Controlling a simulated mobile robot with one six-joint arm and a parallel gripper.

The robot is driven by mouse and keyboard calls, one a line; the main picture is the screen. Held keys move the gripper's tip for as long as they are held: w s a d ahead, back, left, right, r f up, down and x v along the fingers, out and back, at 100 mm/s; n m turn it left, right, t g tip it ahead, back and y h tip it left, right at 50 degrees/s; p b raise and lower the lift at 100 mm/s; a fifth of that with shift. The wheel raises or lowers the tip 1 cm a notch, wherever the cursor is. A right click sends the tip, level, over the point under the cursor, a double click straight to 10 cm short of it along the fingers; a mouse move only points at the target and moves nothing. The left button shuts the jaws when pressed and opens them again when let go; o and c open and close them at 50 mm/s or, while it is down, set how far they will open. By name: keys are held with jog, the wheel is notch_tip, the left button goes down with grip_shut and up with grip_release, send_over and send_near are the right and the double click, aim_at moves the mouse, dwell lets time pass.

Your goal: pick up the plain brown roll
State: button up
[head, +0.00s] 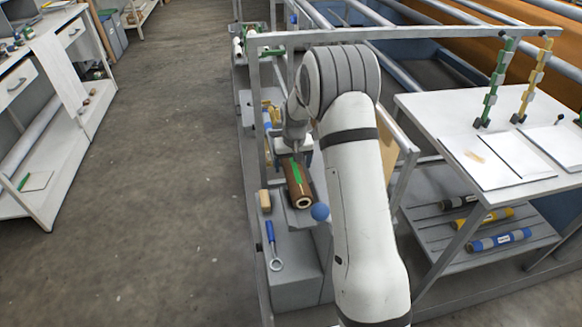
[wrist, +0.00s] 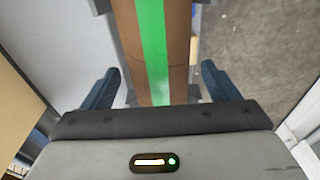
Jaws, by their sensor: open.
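A brown roll with a green stripe along it (head: 300,190) lies on a grey stand beside the press, its pale hollow end towards me. In the wrist view the striped brown roll (wrist: 180,45) runs up between my fingers. My gripper (wrist: 157,85) is open, with one dark blue finger on each side of the roll and a gap on both sides. In the head view my gripper (head: 295,148) is over the roll's far part and hides it. I see no clearly plain brown roll; my arm covers part of the area.
A wooden block (head: 265,201) and a blue-handled tool (head: 271,240) lie left of the roll. A blue ball (head: 320,211) is close to its near end. Dark, yellow and blue rolls lie on the lower shelf (head: 450,238) at right. The floor at left is clear.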

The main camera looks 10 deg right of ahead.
jog(key=shift+w+f, duration=0.15)
jog(key=shift+f, duration=0.8)
jog(key=shift+c, duration=0.2)
jog(key=shift+r, duration=0.1)
jog(key=c, duration=1.3)
